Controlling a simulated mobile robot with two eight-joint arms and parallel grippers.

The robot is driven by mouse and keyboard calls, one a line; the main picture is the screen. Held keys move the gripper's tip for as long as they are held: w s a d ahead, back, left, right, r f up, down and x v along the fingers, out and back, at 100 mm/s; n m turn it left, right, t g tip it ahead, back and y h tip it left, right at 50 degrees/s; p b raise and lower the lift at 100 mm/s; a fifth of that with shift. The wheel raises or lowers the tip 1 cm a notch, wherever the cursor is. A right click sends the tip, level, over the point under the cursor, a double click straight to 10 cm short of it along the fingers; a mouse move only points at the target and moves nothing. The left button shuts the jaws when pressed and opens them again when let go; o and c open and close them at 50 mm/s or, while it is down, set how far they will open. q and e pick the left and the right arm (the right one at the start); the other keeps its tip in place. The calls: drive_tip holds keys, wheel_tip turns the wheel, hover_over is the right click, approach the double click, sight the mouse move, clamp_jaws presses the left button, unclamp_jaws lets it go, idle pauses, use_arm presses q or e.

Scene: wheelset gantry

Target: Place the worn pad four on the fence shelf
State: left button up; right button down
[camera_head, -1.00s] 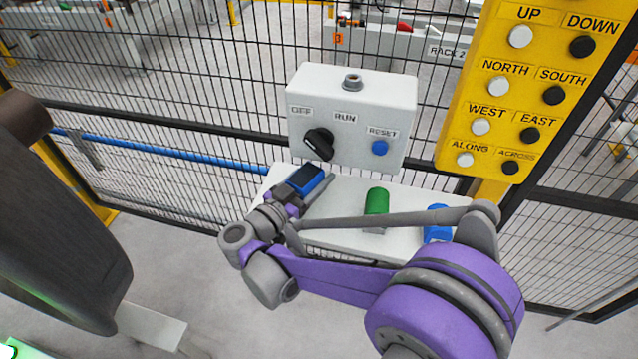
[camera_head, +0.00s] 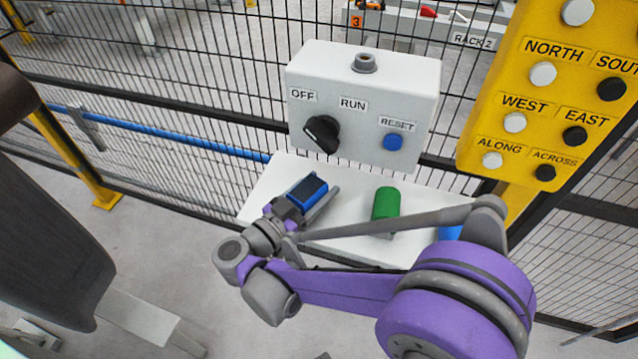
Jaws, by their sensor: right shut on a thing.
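My right gripper (camera_head: 312,203) is shut on a dark-topped pad with blue sides (camera_head: 306,190). It holds the pad over the left part of the white fence shelf (camera_head: 262,202). I cannot tell whether the pad touches the shelf. A blue item (camera_head: 450,233) at the shelf's right end is mostly hidden behind my right arm. No number shows on the pad. My left gripper is not in view.
A white switch box (camera_head: 362,105) with a black knob (camera_head: 321,134) and a blue reset button (camera_head: 393,142) is on the mesh fence behind the shelf. A yellow button panel (camera_head: 545,100) stands at the right. The shelf is bare left of the pad.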

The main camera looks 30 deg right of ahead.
drive_tip(key=shift+a, duration=0.1)
drive_tip(key=shift+f, duration=0.2)
drive_tip(key=shift+c, duration=0.4)
unclamp_jaws()
drive_tip(key=shift+r, duration=0.35)
drive_tip(key=p+v, duration=0.1)
drive_tip(key=v, duration=1.1)
